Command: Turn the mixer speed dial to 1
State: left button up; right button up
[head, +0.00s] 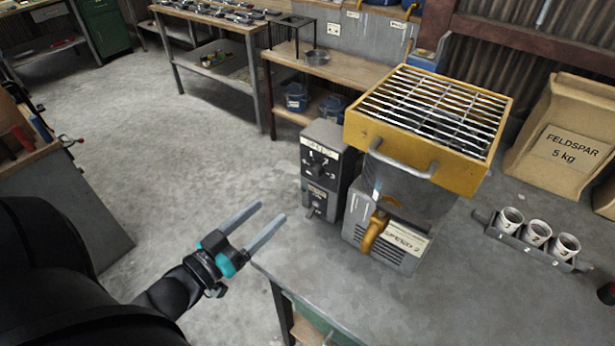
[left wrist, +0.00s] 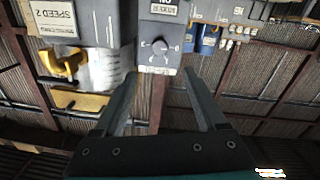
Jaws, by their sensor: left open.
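The mixer speed dial (head: 318,168) is a dark round knob on the front of a grey control box (head: 345,140) left of the mixer. My left gripper (head: 271,212) is open and empty, left of and apart from the box. In the wrist view its fingertips (left wrist: 159,73) lie on either side of the dial's line, short of it. My right gripper is not in view.
The mixer has a yellow hopper with a metal grid (head: 430,105), a yellow lever (head: 374,232) and a "SPEED 2" card (head: 403,240). A rack of white cups (head: 537,232) and a feldspar bag (head: 562,135) stand to the right. Bare grey tabletop (head: 400,305) lies in front.

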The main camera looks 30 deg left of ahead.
aim_at(312, 175)
pick_arm(q)
jog(key=w, duration=0.4)
jog(key=w+d, duration=0.1)
jog(key=w, duration=0.4)
jog(key=w+d, duration=0.1)
jog(key=w, duration=0.3)
jog(key=shift+w, duration=0.35)
grip_shut()
